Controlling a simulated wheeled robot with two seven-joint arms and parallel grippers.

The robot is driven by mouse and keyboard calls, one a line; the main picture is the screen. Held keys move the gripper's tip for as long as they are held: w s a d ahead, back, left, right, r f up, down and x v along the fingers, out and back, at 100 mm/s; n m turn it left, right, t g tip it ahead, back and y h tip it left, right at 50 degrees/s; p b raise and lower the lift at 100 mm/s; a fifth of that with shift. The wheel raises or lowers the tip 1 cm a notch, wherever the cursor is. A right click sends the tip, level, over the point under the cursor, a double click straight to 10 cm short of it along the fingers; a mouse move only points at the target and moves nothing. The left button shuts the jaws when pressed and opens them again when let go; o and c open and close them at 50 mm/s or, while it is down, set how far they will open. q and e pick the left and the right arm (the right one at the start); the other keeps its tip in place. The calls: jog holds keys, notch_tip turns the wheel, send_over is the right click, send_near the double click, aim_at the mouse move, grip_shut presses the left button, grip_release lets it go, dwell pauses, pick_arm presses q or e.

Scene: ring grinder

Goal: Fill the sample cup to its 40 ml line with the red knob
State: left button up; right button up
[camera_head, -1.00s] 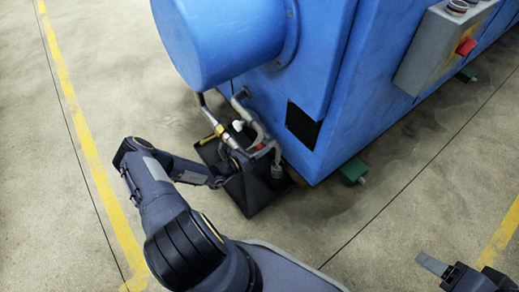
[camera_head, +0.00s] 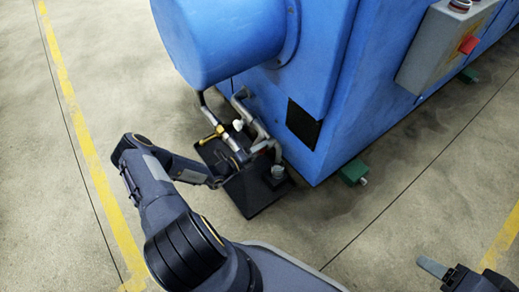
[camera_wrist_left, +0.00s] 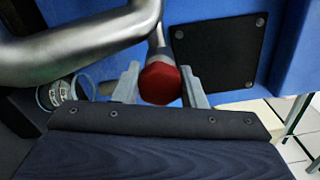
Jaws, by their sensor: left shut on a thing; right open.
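The red knob (camera_wrist_left: 159,82) sits on a metal pipe end, between the two fingers of my left gripper (camera_wrist_left: 160,88) in the left wrist view; the gripper is shut on it. In the head view my left gripper (camera_head: 248,158) is small and dark among the pipes under the blue machine. A clear cup shape also shows at the left of the left wrist view (camera_wrist_left: 57,95). Its level cannot be read. My right gripper (camera_head: 440,269) is open and empty, lower right.
The blue machine (camera_head: 330,90) stands above and behind the pipes. A yellow-handled valve (camera_head: 213,134) is left of my gripper. A control box with a red button (camera_head: 468,45) is at the upper right. Green feet (camera_head: 352,172) stand on the floor. The floor to the right is clear.

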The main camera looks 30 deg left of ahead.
pick_arm(q)
jog(key=shift+f+n, duration=0.1)
jog(key=shift+n, duration=0.4)
jog(key=o, duration=0.7)
jog(key=shift+s, duration=0.1)
jog(key=p+v, duration=0.2)
jog(key=v, duration=0.5)
jog(key=shift+s+a, duration=0.15)
jog(key=shift+s, duration=0.2)
